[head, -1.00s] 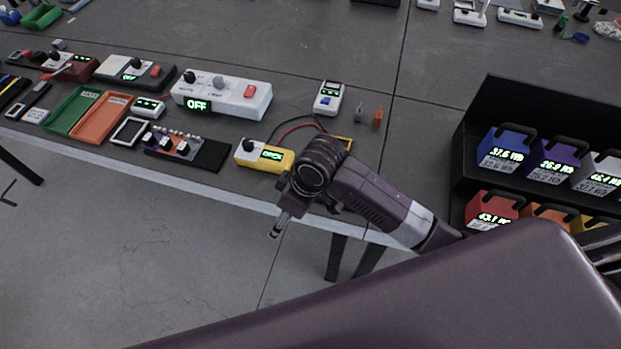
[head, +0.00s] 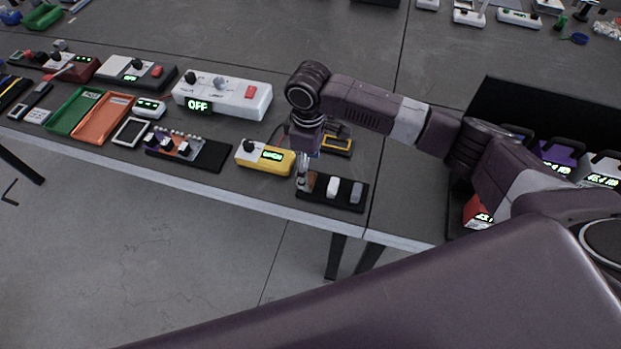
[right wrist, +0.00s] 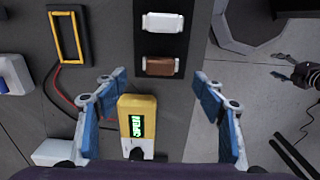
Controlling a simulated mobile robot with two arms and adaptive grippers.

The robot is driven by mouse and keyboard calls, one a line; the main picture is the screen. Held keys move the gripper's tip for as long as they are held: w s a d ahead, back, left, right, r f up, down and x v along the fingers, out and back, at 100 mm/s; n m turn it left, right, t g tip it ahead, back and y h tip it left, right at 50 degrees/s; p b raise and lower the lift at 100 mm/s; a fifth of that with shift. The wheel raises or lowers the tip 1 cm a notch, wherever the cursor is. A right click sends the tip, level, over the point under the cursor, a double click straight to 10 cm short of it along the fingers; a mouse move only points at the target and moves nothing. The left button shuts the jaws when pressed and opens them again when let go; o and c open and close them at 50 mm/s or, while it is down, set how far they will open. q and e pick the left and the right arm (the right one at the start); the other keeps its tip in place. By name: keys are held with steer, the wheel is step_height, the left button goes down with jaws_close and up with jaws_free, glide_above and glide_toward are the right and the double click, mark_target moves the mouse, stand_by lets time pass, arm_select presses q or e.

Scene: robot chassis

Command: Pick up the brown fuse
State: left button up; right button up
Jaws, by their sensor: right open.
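The brown fuse (right wrist: 160,66) lies crosswise in a black holder (right wrist: 147,92) in the right wrist view, below a white fuse (right wrist: 162,22). In the head view the brown fuse (head: 308,181) sits at the left end of the holder (head: 335,201), partly hidden by my gripper. My right gripper (head: 303,178) points down just over that end. In the right wrist view its blue-padded fingers (right wrist: 160,78) are spread wide, one on each side of the brown fuse, with nothing between them held.
A yellow meter (head: 264,156) reading OPEN stands left of the holder. A yellow-framed part (head: 336,145) lies behind it. A black rack (head: 545,100) with coloured blocks stands at the right. The table's front edge (head: 270,207) is close to the holder.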

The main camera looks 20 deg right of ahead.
mark_target(311, 177)
step_height(311, 177, down, 5)
steer(key=shift+s+d+r+p, duration=0.1)
steer(key=shift+d+p, duration=0.05)
steer(key=shift+p, duration=0.4)
steer(key=c, duration=1.2)
